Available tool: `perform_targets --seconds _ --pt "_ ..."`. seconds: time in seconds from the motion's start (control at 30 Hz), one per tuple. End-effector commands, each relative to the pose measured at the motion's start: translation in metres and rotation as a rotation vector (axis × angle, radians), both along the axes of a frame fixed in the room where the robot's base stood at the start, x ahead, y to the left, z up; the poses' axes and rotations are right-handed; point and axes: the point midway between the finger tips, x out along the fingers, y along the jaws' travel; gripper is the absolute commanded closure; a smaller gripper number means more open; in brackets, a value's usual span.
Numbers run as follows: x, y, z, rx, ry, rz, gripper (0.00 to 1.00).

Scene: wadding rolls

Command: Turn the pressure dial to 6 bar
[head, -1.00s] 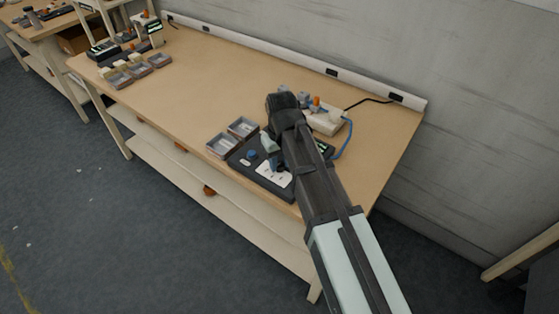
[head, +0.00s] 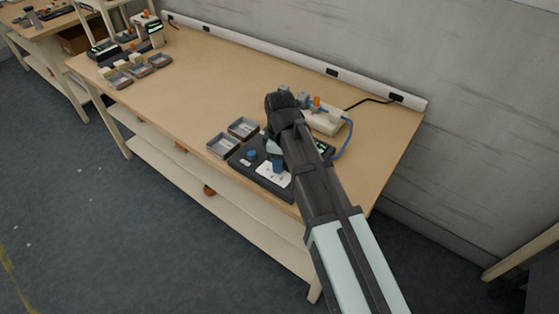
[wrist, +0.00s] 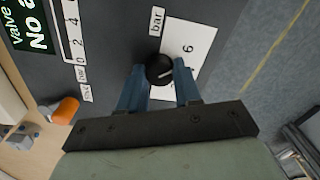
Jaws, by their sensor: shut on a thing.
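The 6 lies up and right of the knob in the wrist view; the mark points roughly right, not clearly at the 6. The other scale numbers are hidden or unclear. My gripper (wrist: 160,75) has its blue fingers shut on the dial from both sides.
Grey trays (head: 222,145) sit left of the box. A pale device with a blue cable (head: 347,138) stands behind. The table's middle is clear.

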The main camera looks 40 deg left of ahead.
Motion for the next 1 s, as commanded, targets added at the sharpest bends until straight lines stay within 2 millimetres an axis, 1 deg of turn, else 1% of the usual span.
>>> perform_targets --seconds 0.3,0.77,0.8,1.0 --pt "0.0001 0.0000 0.0002 0.000 0.000 0.091 0.97" --pt "0.0002 0.0002 0.0003 0.000 -0.001 0.102 0.97" --pt "0.0002 0.0002 0.0003 0.000 -0.001 0.102 0.65" --pt "0.0001 0.0001 0.0001 0.000 0.000 0.101 0.46"
